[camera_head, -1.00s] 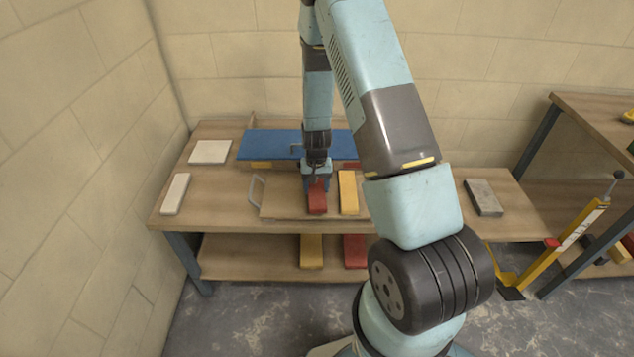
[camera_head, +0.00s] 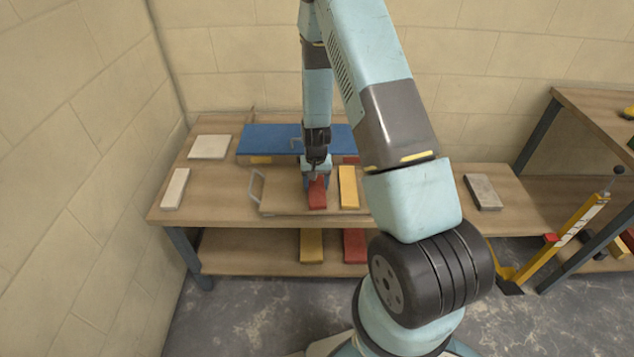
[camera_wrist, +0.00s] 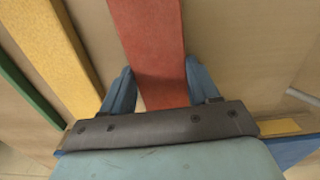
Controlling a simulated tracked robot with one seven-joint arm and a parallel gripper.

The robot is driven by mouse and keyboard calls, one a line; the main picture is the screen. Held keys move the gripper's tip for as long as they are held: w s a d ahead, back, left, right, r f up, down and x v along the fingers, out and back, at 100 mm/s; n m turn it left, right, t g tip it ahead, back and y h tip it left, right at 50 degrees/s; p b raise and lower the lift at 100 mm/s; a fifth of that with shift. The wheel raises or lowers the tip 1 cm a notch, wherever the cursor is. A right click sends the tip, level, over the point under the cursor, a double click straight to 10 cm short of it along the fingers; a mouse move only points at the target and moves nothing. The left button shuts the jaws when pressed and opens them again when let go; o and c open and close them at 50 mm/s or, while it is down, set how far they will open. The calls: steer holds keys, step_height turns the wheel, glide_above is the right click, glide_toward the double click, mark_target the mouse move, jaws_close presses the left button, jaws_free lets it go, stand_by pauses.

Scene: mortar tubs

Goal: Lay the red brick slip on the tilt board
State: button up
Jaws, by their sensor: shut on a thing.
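The red brick slip (camera_head: 317,196) is between the fingers of my gripper (camera_head: 317,182), which is shut on it. The wrist view shows the red slip (camera_wrist: 155,45) running up the picture between the two blue fingers (camera_wrist: 158,90). A pale wooden board (camera_head: 283,206) with a grey handle at its left lies under it; it looks like the tilt board. I cannot tell whether the slip touches the board or how far the board is tilted. A yellow slip (camera_head: 348,188) lies to the right of the red one, a small gap apart.
A blue panel (camera_head: 262,139) with a handle spans the bench behind my gripper. White pieces (camera_head: 209,147) lie at the left, a grey block (camera_head: 483,192) at the right. The lower shelf holds yellow and red slips (camera_head: 312,246). The wrist view shows a green strip (camera_wrist: 25,90) beside the yellow.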

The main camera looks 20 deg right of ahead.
steer(key=o, duration=1.5)
steer(key=shift+c, duration=0.2)
steer(key=s+r+t, duration=0.1)
steer(key=s+r, duration=0.2)
steer(key=r, duration=0.9)
steer(key=s+r+n+t, duration=0.1)
steer(key=s+r, duration=0.2)
steer(key=r, duration=1)
steer(key=s+r+t, duration=0.1)
steer(key=s+r, duration=0.2)
steer(key=r, duration=0.9)
steer(key=s+r+n+t, duration=0.1)
steer(key=s+r, duration=0.5)
steer(key=s, duration=0.3)
steer(key=s+r+t, duration=0.1)
steer(key=s+r, duration=0.5)
steer(key=s, duration=0.4)
steer(key=shift+d+r+n+t, duration=0.15)
steer(key=shift+r+n+t, duration=0.15)
steer(key=shift+n, duration=0.1)
